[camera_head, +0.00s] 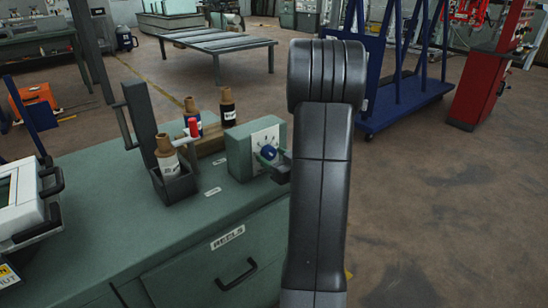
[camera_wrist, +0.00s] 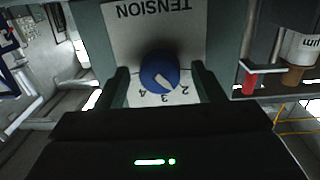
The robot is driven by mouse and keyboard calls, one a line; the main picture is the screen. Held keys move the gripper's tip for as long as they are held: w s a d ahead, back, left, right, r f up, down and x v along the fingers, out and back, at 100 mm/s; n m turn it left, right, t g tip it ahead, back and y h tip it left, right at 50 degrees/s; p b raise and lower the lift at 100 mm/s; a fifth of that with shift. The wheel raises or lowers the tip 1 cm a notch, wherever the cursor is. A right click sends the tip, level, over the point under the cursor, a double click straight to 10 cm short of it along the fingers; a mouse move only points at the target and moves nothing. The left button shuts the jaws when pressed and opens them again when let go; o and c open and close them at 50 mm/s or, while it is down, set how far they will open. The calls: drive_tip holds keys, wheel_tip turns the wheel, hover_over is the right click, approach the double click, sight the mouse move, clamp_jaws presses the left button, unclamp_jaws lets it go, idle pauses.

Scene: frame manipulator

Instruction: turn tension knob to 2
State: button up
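The tension knob (camera_wrist: 158,73) is round and blue with a white pointer line, on a pale panel (camera_wrist: 120,22) marked TENSION, seen upside down in the wrist view. The numbers 4, 3 and 2 show along its lower edge. The pointer slants down and right, roughly between 3 and 2. The knob (camera_head: 268,153) also shows on the green box (camera_head: 238,155) in the head view. My gripper (camera_wrist: 161,76) is open, with one finger on each side of the knob and gaps visible. Contact is not seen. In the head view my arm hides much of the gripper.
The box stands on a green cabinet (camera_head: 120,225) labelled REELS. Left of it are a dark holder (camera_head: 175,185) with a bottle, a red-tipped part (camera_head: 193,127) and dark bottles (camera_head: 227,108). A white device (camera_head: 22,205) sits far left. Open floor lies to the right.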

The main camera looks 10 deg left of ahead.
drive_tip(key=p+v, duration=0.1)
drive_tip(key=v, duration=1.2)
drive_tip(key=shift+s+d, duration=0.3)
drive_tip(key=shift+w, duration=0.1)
drive_tip(key=b+x, duration=0.1)
drive_tip(key=x, duration=1.2)
drive_tip(key=shift+w+a, duration=0.2)
drive_tip(key=shift+a, duration=0.1)
drive_tip(key=shift+d, duration=0.1)
